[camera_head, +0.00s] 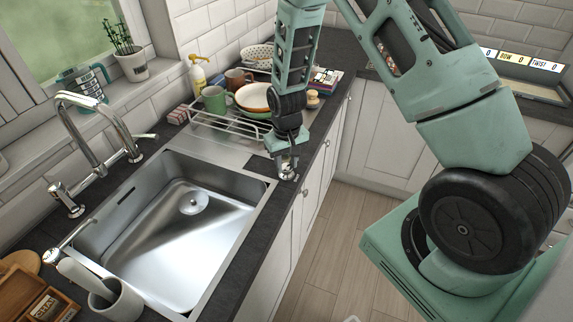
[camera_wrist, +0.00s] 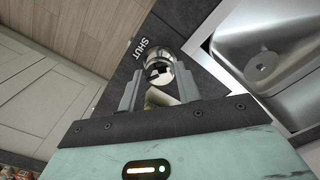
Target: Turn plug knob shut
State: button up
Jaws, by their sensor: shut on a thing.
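The plug knob (camera_wrist: 159,69) is a small shiny metal knob on the dark worktop beside the sink's rim. It also shows low at my gripper's tip in the head view (camera_head: 287,174). My gripper (camera_wrist: 157,84) points down over it, with one finger on either side, and is shut on it. The fingers and the gripper body hide part of the knob. The word SHUT (camera_wrist: 141,48) is printed on the worktop close by the knob. The steel sink (camera_head: 150,245) has a round plug (camera_head: 193,204) in its basin, which also shows in the wrist view (camera_wrist: 263,63).
A dish rack (camera_head: 222,124) with mugs and bowls stands behind the sink, left of my arm. A tall tap (camera_head: 98,135) stands at the sink's left edge. A white pot (camera_head: 118,303) and a wooden box (camera_head: 40,300) are at the front left. The floor on the right is open.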

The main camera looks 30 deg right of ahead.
aim_at(287, 167)
jog(key=m+b, duration=0.1)
jog(key=m, duration=1.1)
jog(key=shift+w+m, duration=0.1)
jog(key=shift+m, duration=0.3)
dwell(0.3)
jog(key=o, duration=1)
jog(key=shift+c, duration=0.2)
jog(key=shift+r, duration=0.15)
notch_tip(287, 167, up, 17)
jog(key=b, duration=0.1)
